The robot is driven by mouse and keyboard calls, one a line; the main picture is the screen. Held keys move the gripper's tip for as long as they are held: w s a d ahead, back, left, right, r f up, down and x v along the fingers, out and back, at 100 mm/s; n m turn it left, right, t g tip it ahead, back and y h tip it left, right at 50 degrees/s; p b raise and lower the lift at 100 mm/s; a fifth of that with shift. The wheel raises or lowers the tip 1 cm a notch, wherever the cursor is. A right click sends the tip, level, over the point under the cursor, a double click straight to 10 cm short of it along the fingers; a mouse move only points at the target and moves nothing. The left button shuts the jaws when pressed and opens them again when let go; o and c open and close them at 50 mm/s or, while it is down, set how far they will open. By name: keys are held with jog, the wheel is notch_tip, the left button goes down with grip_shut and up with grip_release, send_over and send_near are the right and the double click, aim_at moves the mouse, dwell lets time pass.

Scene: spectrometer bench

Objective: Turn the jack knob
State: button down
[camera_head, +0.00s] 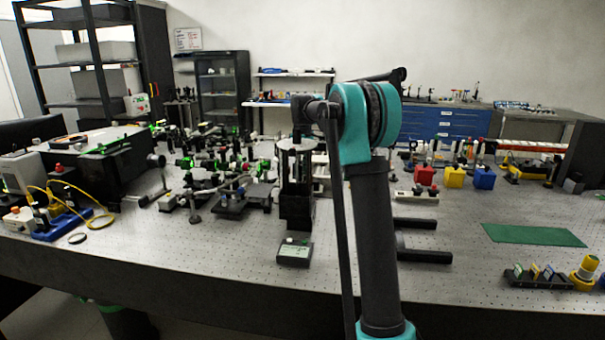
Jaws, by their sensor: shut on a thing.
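I cannot pick out the jack knob for certain either. Any contact between my gripper and a knob is hidden.
A small labelled box (294,253) lies in front of the dark device. Two black bars (424,256) show right of my arm. Optics crowd the left of the perforated bench (160,250).

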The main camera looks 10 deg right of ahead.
jog(key=m, duration=0.5)
dwell(0.6)
jog(key=c, duration=1.3)
grip_release()
notch_tip(320, 180, up, 12)
